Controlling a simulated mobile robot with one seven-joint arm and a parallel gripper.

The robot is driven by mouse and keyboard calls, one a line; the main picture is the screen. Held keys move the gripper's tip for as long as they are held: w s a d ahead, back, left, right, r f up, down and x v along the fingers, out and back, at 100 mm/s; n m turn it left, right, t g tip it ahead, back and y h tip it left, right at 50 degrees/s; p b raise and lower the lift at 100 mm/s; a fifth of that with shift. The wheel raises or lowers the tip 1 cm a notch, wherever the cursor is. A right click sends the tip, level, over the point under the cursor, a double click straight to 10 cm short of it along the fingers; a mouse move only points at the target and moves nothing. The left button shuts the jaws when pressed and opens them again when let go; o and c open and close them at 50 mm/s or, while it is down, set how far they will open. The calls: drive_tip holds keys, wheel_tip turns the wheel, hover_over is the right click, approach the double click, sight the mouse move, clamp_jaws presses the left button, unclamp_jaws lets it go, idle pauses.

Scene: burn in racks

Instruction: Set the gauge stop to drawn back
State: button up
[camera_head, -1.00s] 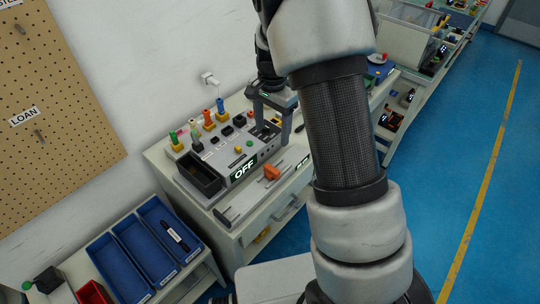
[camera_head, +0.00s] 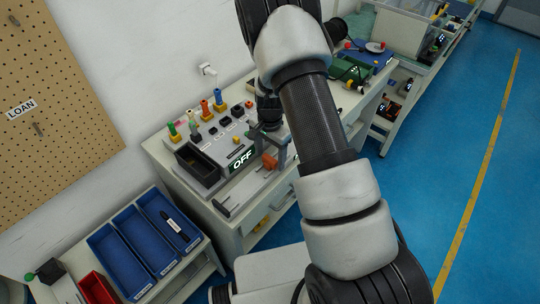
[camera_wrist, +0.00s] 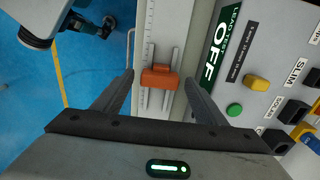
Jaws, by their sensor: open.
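The gauge stop is an orange block (camera_head: 269,161) on a pale rail with a ruler scale, along the front of the grey test unit. In the wrist view the orange block (camera_wrist: 159,78) sits across a slot in the rail (camera_wrist: 153,25). My gripper (camera_head: 270,147) is open and empty above the rail. In the wrist view my gripper's fingertips (camera_wrist: 159,79) appear on either side of the block, with gaps on both sides. I cannot tell whether the fingertips reach down to its height.
The grey unit (camera_wrist: 240,60) with an "OFF" display (camera_head: 242,160), buttons and colored plugs stands beside the rail. An open black bin (camera_head: 197,163) is at its left end. Blue trays (camera_head: 125,262) stand at lower left. Blue floor is clear at right.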

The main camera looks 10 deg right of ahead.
drive_tip(key=shift+c, duration=0.2)
drive_tip(key=c, duration=1.5)
drive_tip(key=w+d+b, duration=0.1)
drive_tip(key=w+d, duration=0.1)
drive_tip(key=w+d+b, duration=0.2)
drive_tip(key=d, duration=0.1)
drive_tip(key=w+d+b, duration=0.1)
drive_tip(key=w+d, duration=0.1)
drive_tip(key=d, duration=0.1)
drive_tip(key=shift+d+f, duration=0.1)
drive_tip(key=shift+f, duration=0.05)
drive_tip(key=shift+w+d, duration=0.25)
drive_tip(key=shift+d, duration=0.1)
drive_tip(key=o, duration=1.5)
drive_tip(key=shift+o, duration=0.2)
drive_tip(key=shift+r, duration=0.2)
